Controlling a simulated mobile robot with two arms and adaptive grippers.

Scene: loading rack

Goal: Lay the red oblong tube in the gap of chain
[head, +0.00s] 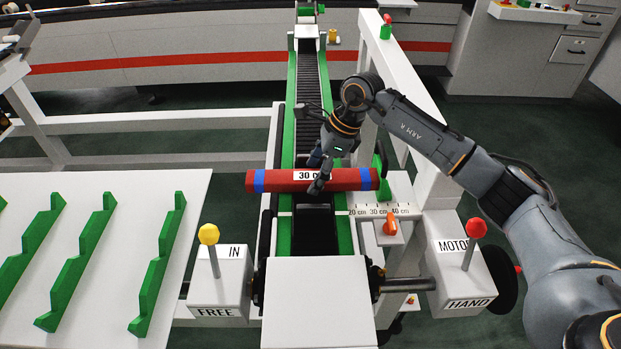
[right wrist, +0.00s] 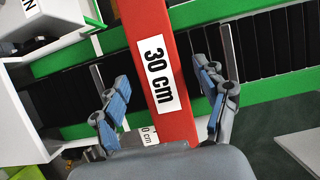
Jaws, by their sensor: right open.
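The red oblong tube (head: 279,181) has blue bands near its ends and a "30 cm" label. It lies crosswise over the dark chain (head: 308,95) and its green side rails. The right wrist view shows the tube (right wrist: 174,60) running between my fingers. My right gripper (head: 318,174) is open at the tube's middle, one finger on each side, with space between pads and tube in the right wrist view (right wrist: 160,85). The gap of the chain is hard to make out; the tube and gripper hide part of the chain. My left gripper is out of view.
A yellow-knobbed lever box (head: 219,283) stands at front left and a red-knobbed "MOTOR/HAND" box (head: 463,275) at front right. A cm scale with an orange pointer (head: 390,224) sits beside the rail. A white rack table (head: 85,240) with green stepped holders is left.

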